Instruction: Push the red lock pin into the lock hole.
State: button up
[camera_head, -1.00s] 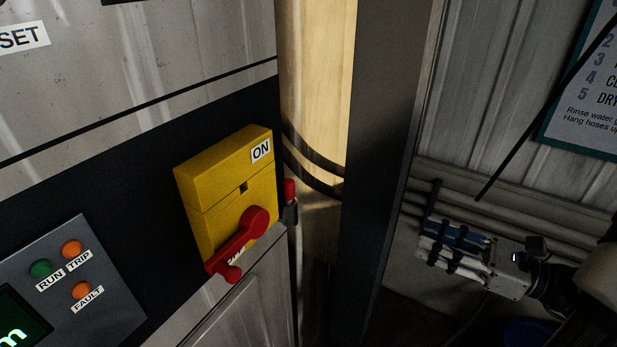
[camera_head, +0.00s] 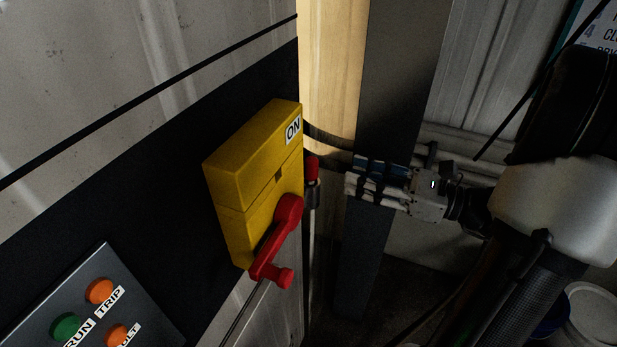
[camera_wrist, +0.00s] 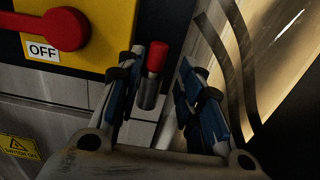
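The red lock pin (camera_head: 312,168) stands upright at the right edge of the cabinet, its lower part in a grey holder or sleeve. In the wrist view its red head (camera_wrist: 157,56) and grey lower part show between the fingers. My gripper (camera_head: 348,180) is open just right of the pin; the wrist view shows its blue-padded fingers (camera_wrist: 160,62) on either side, not visibly gripping it. The yellow switch box (camera_head: 235,183) has a small dark square opening (camera_head: 278,177), which may be the lock hole.
The dark cabinet panel (camera_head: 130,190) fills the left, with indicator lamps (camera_head: 101,291) at lower left. A dark upright post (camera_head: 400,90) stands close behind my gripper. Dark hoses (camera_head: 330,136) run behind the pin. A white bucket (camera_head: 592,318) stands at lower right.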

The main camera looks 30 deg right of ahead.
aim_at(311, 160)
jog(key=b+x, duration=0.1)
jog(key=x, duration=0.6)
jog(key=b+x, duration=0.1)
jog(key=x, duration=0.2)
jog(key=shift+a+r+b, duration=0.25)
jog(key=shift+r+b, duration=0.05)
jog(key=shift+b, duration=0.05)
jog(key=shift+w, duration=0.25)
grip_shut()
